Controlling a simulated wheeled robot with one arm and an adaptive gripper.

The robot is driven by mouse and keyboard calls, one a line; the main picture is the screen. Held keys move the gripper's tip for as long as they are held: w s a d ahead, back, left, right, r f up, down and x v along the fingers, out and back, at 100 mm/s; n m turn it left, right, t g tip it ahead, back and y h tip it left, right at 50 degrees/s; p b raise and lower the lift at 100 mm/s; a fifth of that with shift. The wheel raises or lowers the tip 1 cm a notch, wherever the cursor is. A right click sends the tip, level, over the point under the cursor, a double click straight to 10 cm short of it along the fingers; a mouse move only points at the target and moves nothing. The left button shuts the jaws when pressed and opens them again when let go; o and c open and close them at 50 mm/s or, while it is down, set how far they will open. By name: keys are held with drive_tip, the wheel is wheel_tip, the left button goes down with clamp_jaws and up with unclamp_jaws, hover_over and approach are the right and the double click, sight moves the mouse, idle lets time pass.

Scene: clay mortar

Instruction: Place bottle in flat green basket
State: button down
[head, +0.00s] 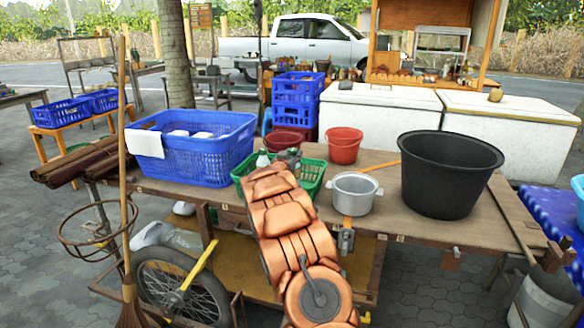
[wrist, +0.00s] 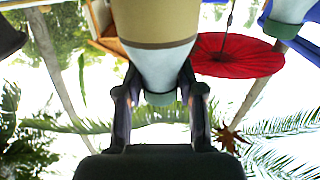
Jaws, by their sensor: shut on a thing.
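In the wrist view, my gripper (wrist: 160,92) is shut on a bottle (wrist: 158,62) with a white tapered neck, a tan band and a green cap. The two dark fingers press on either side of the neck near the cap. In the head view, my arm ends over the flat green basket (head: 314,178), and my gripper (head: 290,156) is mostly hidden behind the arm. A small pale bottle-like top (head: 262,159) shows just left of it; I cannot tell whether it is the held bottle. My arm hides the basket's middle.
A blue basket (head: 190,160) stands left of the green basket on the wooden table (head: 400,222). A metal pot (head: 354,194) stands to the right, with a red bucket (head: 343,146) behind it and a large black tub (head: 447,175) further right.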

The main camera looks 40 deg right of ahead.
drive_tip(key=shift+f, duration=2)
drive_tip(key=c, duration=0.7)
unclamp_jaws()
drive_tip(key=shift+a, duration=0.1)
drive_tip(key=shift+b+v, duration=0.65)
drive_tip(key=shift+v, duration=5.3)
drive_tip(key=shift+s, duration=0.1)
